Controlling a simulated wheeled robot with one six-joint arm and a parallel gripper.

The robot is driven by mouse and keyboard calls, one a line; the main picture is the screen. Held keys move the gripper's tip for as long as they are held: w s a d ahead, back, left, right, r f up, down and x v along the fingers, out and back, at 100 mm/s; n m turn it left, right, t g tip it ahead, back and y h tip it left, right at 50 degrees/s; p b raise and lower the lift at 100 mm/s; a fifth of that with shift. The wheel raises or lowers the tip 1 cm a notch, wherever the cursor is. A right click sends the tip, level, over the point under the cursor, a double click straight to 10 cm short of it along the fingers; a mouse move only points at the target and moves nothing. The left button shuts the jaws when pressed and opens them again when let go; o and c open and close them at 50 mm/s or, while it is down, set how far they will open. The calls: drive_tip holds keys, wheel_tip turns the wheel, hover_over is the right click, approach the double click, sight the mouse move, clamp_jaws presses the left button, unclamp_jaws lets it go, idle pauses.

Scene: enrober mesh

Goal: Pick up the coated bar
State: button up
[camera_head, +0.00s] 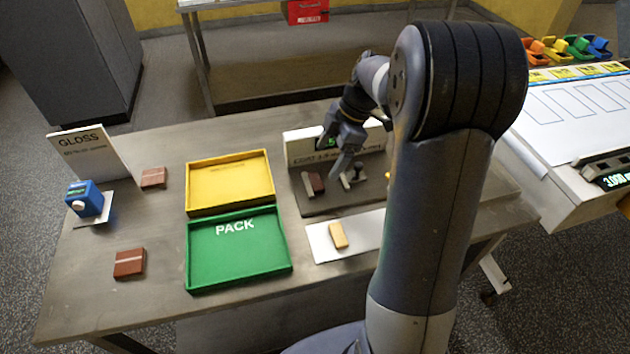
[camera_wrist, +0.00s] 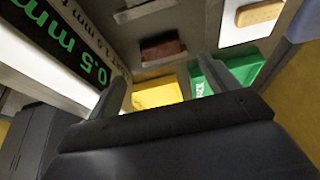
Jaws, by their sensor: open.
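A dark brown bar (camera_head: 318,182) lies on a dark grey gauge base (camera_head: 318,206), beside a small metal block. In the wrist view the brown bar (camera_wrist: 162,50) lies beyond the fingertips, roughly between them and apart from them. My gripper (camera_head: 336,156) is above the gauge base, open and empty; both fingers show in the wrist view (camera_wrist: 158,80). Two more brown bars, one near the sign (camera_head: 153,178) and one at the front left (camera_head: 130,262), lie on the table. A tan bar (camera_head: 338,235) lies on a white strip; it also shows in the wrist view (camera_wrist: 258,13).
A yellow tray (camera_head: 190,207) and a green PACK tray (camera_head: 190,265) stand empty mid-table. A display panel (camera_wrist: 75,45) stands close beside my gripper. A GLOSS sign (camera_head: 95,152) and blue device (camera_head: 85,198) are at left. A side table (camera_head: 560,150) stands right.

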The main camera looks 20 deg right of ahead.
sight(318, 180)
drive_tip(key=shift+p+x, duration=0.55)
drive_tip(key=shift+x, duration=2.85)
drive_tip(key=shift+s+d, duration=0.15)
drive_tip(key=shift+d, duration=0.05)
